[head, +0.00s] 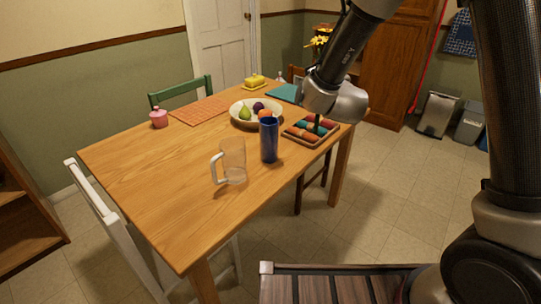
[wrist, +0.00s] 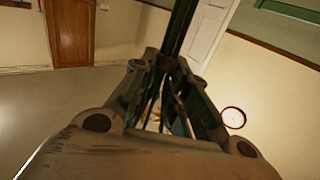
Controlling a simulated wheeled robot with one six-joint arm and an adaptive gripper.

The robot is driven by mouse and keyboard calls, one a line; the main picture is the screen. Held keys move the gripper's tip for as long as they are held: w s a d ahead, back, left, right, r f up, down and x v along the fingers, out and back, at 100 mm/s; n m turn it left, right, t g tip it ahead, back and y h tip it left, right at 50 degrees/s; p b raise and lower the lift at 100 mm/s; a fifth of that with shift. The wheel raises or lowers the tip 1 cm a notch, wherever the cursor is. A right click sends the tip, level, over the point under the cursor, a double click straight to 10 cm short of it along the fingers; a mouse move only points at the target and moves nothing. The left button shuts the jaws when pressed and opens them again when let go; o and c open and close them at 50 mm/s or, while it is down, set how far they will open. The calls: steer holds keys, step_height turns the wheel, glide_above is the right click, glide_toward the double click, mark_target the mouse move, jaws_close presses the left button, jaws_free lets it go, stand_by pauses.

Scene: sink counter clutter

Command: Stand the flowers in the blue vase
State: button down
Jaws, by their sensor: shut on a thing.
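The blue vase (head: 268,140) stands upright on the wooden table (head: 150,180), near its right edge. Yellow flowers (head: 320,41) show above and behind my arm in the head view. A dark stem end shows below my wrist, over the compartment tray, so the bunch seems held roughly upright. My wrist hides the middle of the stems and my fingers there. In the wrist view my gripper (wrist: 168,66) is shut on the dark green stems (wrist: 182,28), which run up out of the picture. The held flowers are to the right of the vase and apart from it.
A clear glass mug (head: 232,161) stands left of the vase. A fruit bowl (head: 236,118) is behind it, and a tray of coloured compartments (head: 290,134) is to its right. A pink jar (head: 158,119) and orange mat (head: 184,117) lie farther back. The table's front left is clear.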

steer(key=w+a+r+n+g+y, duration=0.1)
steer(key=a+r+n+y, duration=0.25)
steer(key=a, duration=0.45)
steer(key=w+a+r+n+g+y, duration=0.1)
steer(key=a+r+n+y, duration=0.2)
steer(key=a, duration=0.5)
step_height(320, 180, down, 18)
steer(key=m+y, duration=0.1)
steer(key=shift+s, duration=0.15)
steer(key=shift+a, duration=0.1)
steer(key=c, duration=1.4)
jaws_free()
